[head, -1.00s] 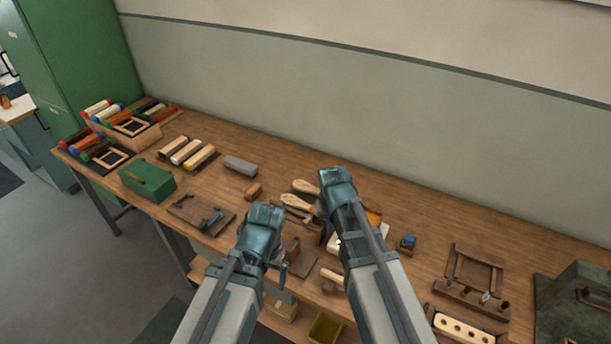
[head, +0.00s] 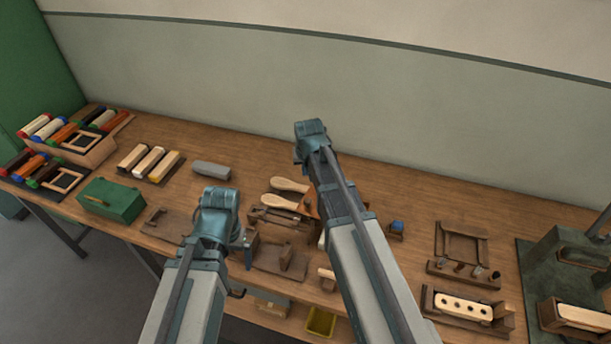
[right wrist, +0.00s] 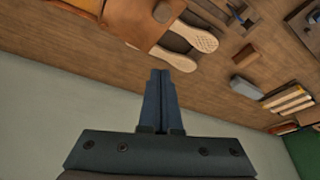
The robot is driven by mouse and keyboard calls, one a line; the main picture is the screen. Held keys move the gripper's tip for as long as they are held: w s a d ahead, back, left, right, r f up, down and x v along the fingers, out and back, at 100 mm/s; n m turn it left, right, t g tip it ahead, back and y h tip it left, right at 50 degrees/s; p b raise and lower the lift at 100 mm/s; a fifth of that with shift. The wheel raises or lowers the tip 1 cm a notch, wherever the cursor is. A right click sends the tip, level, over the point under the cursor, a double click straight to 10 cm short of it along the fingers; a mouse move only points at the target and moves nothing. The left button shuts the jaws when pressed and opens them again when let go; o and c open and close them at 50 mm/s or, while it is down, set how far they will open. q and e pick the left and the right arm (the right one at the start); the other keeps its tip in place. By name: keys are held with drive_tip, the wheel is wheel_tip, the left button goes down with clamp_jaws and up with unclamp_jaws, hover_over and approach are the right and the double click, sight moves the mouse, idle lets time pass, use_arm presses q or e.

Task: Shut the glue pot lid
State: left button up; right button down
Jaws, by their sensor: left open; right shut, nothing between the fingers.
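I cannot pick out the glue pot or its lid for certain. An orange-brown piece (head: 311,205) shows beside my right forearm in the head view, which hides part of it. An orange-brown flap (right wrist: 130,22) and a round brown knob (right wrist: 162,12) show at the top of the right wrist view. My right gripper (right wrist: 159,72) is shut and empty, above the back of the bench, past the brush handles (head: 290,186). Its fingertips are hidden in the head view. My left gripper (head: 243,246) is open over the front middle of the bench.
A small blue-topped item (head: 397,226) stands right of my right forearm. A green box (head: 112,200), a grey block (head: 211,169) and bristle bundles (head: 150,162) lie left. Wooden jigs (head: 461,243) and a green machine (head: 567,265) stand right. The wall borders the bench's back edge.

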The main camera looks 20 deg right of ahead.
drive_tip(key=b, duration=0.9)
hover_over(307, 193)
wheel_tip(307, 193, down, 9)
drive_tip(key=s, duration=0.1)
drive_tip(key=s+a, duration=0.1)
drive_tip(key=shift+s, duration=0.8)
drive_tip(key=shift+f, duration=0.1)
drive_tip(key=shift+w, duration=0.1)
drive_tip(key=shift+s+n, duration=0.3)
drive_tip(key=shift+s, duration=0.1)
